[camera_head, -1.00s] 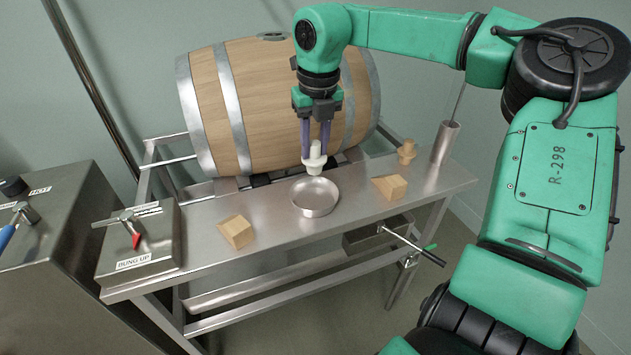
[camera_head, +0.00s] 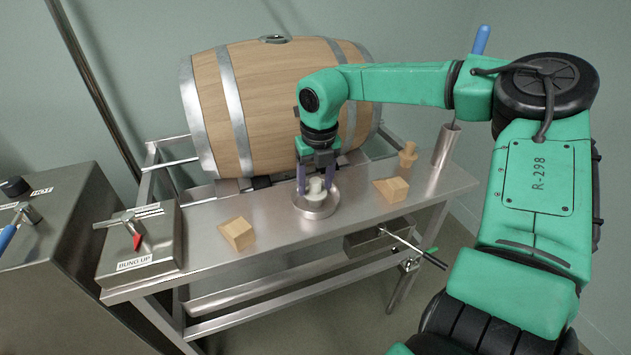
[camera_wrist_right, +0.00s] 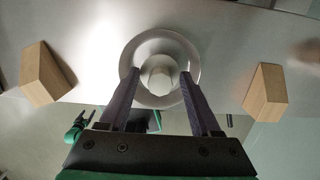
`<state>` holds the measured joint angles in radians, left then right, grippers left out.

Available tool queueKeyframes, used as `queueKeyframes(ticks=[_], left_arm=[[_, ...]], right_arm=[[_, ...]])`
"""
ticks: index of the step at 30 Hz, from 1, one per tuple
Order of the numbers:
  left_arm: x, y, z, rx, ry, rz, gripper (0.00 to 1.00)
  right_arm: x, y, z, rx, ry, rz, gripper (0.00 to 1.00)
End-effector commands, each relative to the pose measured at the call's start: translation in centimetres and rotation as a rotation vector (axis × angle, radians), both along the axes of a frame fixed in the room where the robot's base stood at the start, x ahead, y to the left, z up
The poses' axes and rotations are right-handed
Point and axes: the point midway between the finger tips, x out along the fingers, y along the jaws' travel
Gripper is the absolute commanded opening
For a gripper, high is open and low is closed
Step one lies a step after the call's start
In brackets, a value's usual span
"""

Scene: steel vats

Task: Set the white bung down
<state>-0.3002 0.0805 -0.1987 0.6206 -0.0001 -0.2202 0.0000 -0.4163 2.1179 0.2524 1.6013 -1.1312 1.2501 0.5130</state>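The white bung (camera_head: 315,188) stands in the shallow round steel dish (camera_head: 318,211) on the steel bench. It also shows in the right wrist view (camera_wrist_right: 158,78), inside the dish's rim (camera_wrist_right: 128,58). My right gripper (camera_head: 315,182) is down at the dish, with its two purple fingers on either side of the bung. The fingers are spread wider than the bung, with gaps showing beside it in the right wrist view (camera_wrist_right: 160,75).
Wooden blocks stand left (camera_head: 238,233) and right (camera_head: 391,189) of the dish. A wooden bung (camera_head: 408,154) and a steel tube (camera_head: 446,145) are at the right end. A barrel (camera_head: 270,100) lies behind. A lever box (camera_head: 138,240) is on the left end.

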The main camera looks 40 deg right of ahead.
Motion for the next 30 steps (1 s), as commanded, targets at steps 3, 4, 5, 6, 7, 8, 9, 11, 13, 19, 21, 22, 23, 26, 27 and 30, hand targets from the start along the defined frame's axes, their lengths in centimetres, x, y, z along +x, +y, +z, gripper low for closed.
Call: queueKeyframes(ticks=[3, 4, 5, 6, 7, 8, 9, 11, 13, 19, 21, 22, 23, 26, 27, 30], left_arm=[[0.0, 0.0, 0.0, 0.0, -0.001, -0.001, 0.84], [0.0, 0.0, 0.0, -0.001, -0.001, -0.001, 0.84], [0.0, 0.0, 0.0, -0.001, -0.001, -0.001, 0.84], [0.0, -0.1, 0.1, -0.001, -0.001, -0.001, 0.84], [0.0, -0.1, 0.2, -0.001, -0.001, -0.002, 0.84], [0.0, -0.1, 0.5, -0.001, -0.001, -0.002, 0.84], [0.1, -0.1, 0.5, -0.001, -0.001, -0.002, 0.84], [0.1, -0.1, 0.3, -0.001, -0.001, -0.002, 0.84], [0.1, -0.1, 0.3, -0.001, -0.001, -0.002, 0.84], [0.1, -0.1, 0.5, -0.001, -0.001, -0.002, 0.84], [0.1, -0.1, 0.6, -0.001, -0.001, -0.002, 0.84], [0.1, -0.1, 0.6, -0.001, -0.001, -0.002, 0.84], [0.1, -0.1, 0.6, -0.001, -0.001, -0.002, 0.84], [0.1, -0.1, 0.6, -0.001, -0.001, -0.002, 0.84], [0.1, -0.1, 0.6, -0.001, -0.001, -0.002, 0.84], [0.0, -0.1, 0.6, -0.001, -0.001, -0.002, 0.84]], right_arm=[[0.0, 0.0, 0.0, 0.0, 0.0, 0.0, 0.63], [0.0, 0.0, 0.0, 0.0, 0.0, 0.0, 0.63], [0.0, 0.0, 0.0, 0.0, 0.0, 0.0, 0.63], [0.0, 0.0, 0.1, 0.0, 0.0, 0.0, 0.63], [0.0, 0.0, 0.2, 0.0, 0.0, 0.0, 0.63], [0.0, 0.0, 0.5, 0.0, 0.0, 0.0, 0.63], [0.0, 0.0, 0.7, 0.0, -0.001, 0.0, 0.63], [-0.1, 0.0, 1.6, -0.001, -0.003, 0.0, 0.63], [-0.2, 0.1, 3.3, -0.002, -0.005, 0.0, 0.63], [-0.9, 0.3, 8.9, -0.002, -0.004, -0.001, 0.63], [-1.1, 0.4, 10.4, -0.003, -0.002, 0.0, 0.63], [-1.2, 0.4, 10.9, -0.003, -0.002, 0.0, 0.63], [-1.2, 0.4, 11.3, -0.001, -0.002, -0.001, 0.63], [-1.4, 0.5, 12.2, -0.001, -0.001, 0.0, 0.63], [-1.4, 0.5, 12.3, -0.001, 0.0, 0.001, 0.63], [-1.4, 0.5, 12.3, 0.0, 0.001, 0.001, 0.63]])
